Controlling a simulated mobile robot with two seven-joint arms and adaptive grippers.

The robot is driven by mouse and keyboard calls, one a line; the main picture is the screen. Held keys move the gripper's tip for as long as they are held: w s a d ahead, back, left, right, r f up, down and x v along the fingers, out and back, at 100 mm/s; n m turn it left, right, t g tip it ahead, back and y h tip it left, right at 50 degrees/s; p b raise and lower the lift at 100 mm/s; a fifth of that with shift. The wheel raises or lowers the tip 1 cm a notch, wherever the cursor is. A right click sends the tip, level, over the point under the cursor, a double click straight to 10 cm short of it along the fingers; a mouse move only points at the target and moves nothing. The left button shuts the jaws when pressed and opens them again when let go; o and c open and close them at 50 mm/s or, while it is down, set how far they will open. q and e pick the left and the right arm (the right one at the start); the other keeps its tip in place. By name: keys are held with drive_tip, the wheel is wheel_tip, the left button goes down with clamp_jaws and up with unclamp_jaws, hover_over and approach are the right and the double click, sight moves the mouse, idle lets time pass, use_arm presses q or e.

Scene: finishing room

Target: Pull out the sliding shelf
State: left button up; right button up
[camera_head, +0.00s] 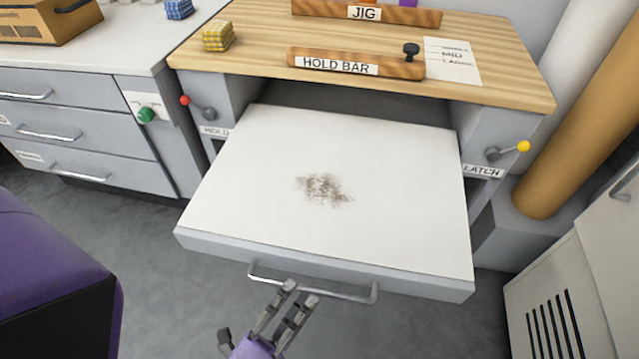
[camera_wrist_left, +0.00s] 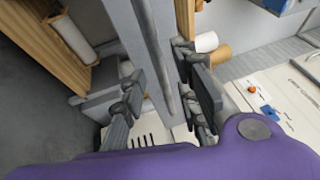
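The sliding shelf (camera_head: 390,170) is a white board with a grey front, extended from under the wooden worktop. A brown smudge (camera_head: 323,188) marks its top. Its metal handle (camera_head: 340,296) is on the front face. My left gripper (camera_head: 301,291) is at the handle's left half, its two fingers apart. In the left wrist view, the fingers (camera_wrist_left: 165,92) stand open on either side of a grey bar (camera_wrist_left: 157,50) that looks like the handle; firm contact does not show. My right gripper is not in view.
A red-knobbed lever (camera_head: 197,106) is left of the shelf, and a yellow-knobbed lever (camera_head: 508,150) beside the LATCH label is right. The hold bar (camera_head: 355,64) lies on the worktop (camera_head: 260,30). A white vented cabinet (camera_head: 560,290) stands at lower right. Grey floor is clear below the shelf.

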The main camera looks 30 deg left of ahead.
use_arm(q)
drive_tip(key=v, duration=0.4)
drive_tip(key=shift+s, duration=0.15)
idle(0.4)
